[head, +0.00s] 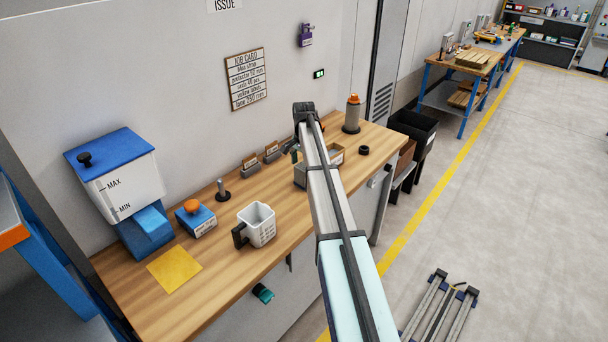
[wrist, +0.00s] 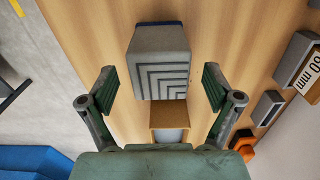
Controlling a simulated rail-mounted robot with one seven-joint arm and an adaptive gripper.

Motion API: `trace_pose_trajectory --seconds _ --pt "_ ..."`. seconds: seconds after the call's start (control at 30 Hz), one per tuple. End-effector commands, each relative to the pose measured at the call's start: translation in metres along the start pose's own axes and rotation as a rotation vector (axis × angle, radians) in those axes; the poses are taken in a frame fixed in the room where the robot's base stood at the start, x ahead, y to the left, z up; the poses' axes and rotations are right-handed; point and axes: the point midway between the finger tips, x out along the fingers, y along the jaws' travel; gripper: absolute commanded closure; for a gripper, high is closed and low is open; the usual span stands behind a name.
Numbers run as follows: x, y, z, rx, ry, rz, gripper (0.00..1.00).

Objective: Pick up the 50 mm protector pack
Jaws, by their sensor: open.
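A grey protector pack (wrist: 160,65) with nested L-shaped lines on its end stands on the wooden bench in the wrist view. My gripper (wrist: 160,84) is open, with one finger on each side of the pack and a visible gap at both sides. Nothing is held. A label (wrist: 309,74) at the right edge ends in "0 mm"; its first digit is hard to read. No size mark shows on the pack itself. In the head view my arm hides most of the gripper and the pack area.
A brown open box (wrist: 170,122) sits just below the pack in the wrist view. In the head view a white mug (head: 260,226), a blue-and-white dispenser (head: 124,186), an orange-topped cylinder (head: 352,116) and small label holders (head: 250,164) share the bench (head: 225,268).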

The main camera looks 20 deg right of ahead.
Motion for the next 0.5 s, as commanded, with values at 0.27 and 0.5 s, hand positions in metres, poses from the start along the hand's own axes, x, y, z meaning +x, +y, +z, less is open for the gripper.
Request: trace_pose_trajectory --seconds 0.27,0.5 --pt "0.014 0.001 0.000 0.000 -0.001 0.001 0.10" --pt "0.043 0.001 -0.001 0.000 -0.001 0.001 0.10"
